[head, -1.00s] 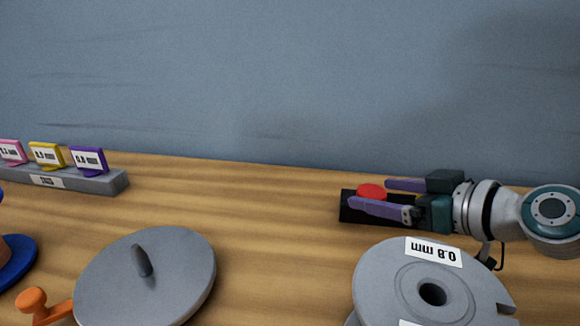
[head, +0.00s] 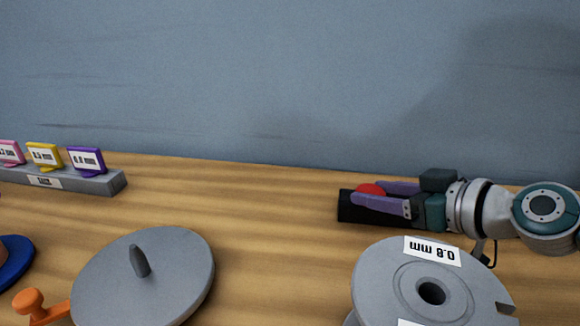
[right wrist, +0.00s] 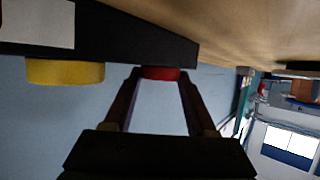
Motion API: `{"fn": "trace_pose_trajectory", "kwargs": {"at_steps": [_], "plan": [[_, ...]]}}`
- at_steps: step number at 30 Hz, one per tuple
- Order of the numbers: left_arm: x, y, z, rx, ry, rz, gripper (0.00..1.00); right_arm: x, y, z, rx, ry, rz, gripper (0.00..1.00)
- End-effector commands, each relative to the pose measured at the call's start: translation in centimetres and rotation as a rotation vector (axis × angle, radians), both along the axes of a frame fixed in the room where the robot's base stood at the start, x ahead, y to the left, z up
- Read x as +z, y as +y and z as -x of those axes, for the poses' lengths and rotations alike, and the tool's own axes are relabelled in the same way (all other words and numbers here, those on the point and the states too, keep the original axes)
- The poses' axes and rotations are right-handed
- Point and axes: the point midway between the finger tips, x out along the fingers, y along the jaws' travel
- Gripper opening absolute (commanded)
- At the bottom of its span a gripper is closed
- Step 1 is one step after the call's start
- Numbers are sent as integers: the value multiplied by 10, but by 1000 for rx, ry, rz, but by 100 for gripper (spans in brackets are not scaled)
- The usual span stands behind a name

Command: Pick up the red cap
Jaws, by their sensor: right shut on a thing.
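The red cap (head: 369,189) is at the black holder (head: 352,212) on the right side of the table in the head view. My right gripper (head: 366,191) reaches in from the right, its two purple fingers closed on either side of the cap. In the right wrist view the red cap (right wrist: 160,73) sits between the fingertips, against the edge of the black holder (right wrist: 125,42). I cannot tell whether it is clear of the holder. The fingers partly hide the cap. My left gripper is not in view.
A yellow cap (right wrist: 65,71) is on the same holder in the right wrist view. A grey spool labelled 0.8 mm (head: 432,285) stands in front of my right gripper. A grey disc with a knob (head: 145,280) and a rack of labelled tags (head: 95,182) are left. The middle table is clear.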

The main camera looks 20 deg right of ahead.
Motion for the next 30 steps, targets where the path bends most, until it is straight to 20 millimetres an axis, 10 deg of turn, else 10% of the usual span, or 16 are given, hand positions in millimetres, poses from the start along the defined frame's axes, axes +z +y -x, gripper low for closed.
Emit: {"fn": "trace_pose_trajectory", "kwargs": {"at_steps": [17,30], "plan": [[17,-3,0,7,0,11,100,19,0,0,0,-1,1,4],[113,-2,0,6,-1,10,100,135,0,0,0,-2,0,4]]}}
